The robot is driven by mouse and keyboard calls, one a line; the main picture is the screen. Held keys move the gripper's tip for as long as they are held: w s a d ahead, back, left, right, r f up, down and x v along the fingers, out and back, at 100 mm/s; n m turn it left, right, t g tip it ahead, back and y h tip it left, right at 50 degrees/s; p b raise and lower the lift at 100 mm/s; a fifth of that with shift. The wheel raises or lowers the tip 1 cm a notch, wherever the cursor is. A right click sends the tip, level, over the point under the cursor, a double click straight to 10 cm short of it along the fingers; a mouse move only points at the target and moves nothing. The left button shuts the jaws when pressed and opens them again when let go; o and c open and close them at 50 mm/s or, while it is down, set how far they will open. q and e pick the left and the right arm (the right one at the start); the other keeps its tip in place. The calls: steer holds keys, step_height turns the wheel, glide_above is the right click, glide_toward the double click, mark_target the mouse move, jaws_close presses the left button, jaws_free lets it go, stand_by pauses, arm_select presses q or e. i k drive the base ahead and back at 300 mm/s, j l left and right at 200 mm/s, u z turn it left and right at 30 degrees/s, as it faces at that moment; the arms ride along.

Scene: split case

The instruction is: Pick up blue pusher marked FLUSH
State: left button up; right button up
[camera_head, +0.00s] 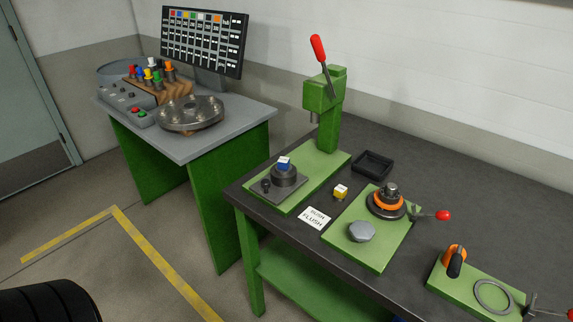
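A small blue piece (284,164) with a white top sits on a dark round holder (283,176) on the green press base, at the middle of the view. Its marking is too small to read. A small yellow block (340,192) with a pale top stands on the dark bench to its right. A white card (314,218) lies in front of the block; its lower line looks like FLUSH. Neither of my grippers is in view.
A green press (324,105) with a red-handled lever rises behind the blue piece. A black tray (372,165) and a green fixture plate (376,252) are to the right. A grey table (235,118) with a round plate and monitor stands at left. Floor between is open.

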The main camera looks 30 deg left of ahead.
mark_target(284, 167)
steer(key=j+u, duration=0.1)
steer(key=j, duration=0.6)
steer(key=i+j+u, duration=0.1)
steer(key=j, duration=0.6)
